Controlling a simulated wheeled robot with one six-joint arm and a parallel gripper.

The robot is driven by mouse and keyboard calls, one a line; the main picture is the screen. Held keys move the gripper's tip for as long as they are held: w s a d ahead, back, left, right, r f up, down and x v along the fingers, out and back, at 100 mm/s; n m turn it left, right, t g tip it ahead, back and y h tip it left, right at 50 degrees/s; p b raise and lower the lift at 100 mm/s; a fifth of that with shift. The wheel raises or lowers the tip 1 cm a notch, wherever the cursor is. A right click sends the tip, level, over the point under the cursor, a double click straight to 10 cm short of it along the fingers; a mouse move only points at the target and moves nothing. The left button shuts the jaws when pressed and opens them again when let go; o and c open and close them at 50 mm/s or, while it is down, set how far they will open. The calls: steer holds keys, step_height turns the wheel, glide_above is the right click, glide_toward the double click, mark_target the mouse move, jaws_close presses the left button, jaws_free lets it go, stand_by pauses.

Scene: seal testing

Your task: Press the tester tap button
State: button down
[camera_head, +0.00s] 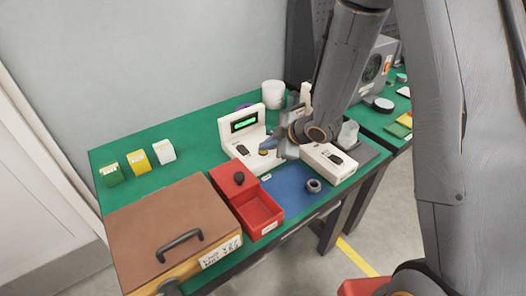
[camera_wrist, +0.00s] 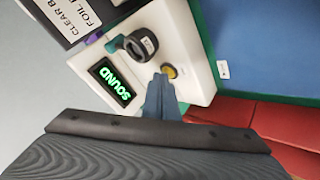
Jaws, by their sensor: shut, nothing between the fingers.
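The white tester (camera_head: 227,131) stands on the green table, its display (camera_head: 244,122) lit green. In the wrist view the display (camera_wrist: 112,83) reads "SOUND". The yellow round tap button (camera_wrist: 169,71) is on the tester's flat base; it also shows in the head view (camera_head: 263,152). My gripper (camera_wrist: 160,80) is shut and empty, its tips right beside the button. I cannot tell whether they touch it. In the head view my gripper (camera_head: 270,146) is over the tester's base.
A red box (camera_head: 262,213) with a black-knobbed lid, a brown lidded box (camera_head: 165,225) and a blue mat (camera_head: 290,187) with a dark ring (camera_head: 314,186) lie in front. Another white device (camera_head: 322,157) stands right. Small green, yellow and white packs stand left on clear table.

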steer(key=shift+r, duration=0.1)
steer(key=shift+r+p, duration=0.7)
steer(key=shift+p, duration=0.05)
step_height(320, 180, up, 5)
steer(key=p, duration=0.4)
stand_by(0.3)
stand_by(0.6)
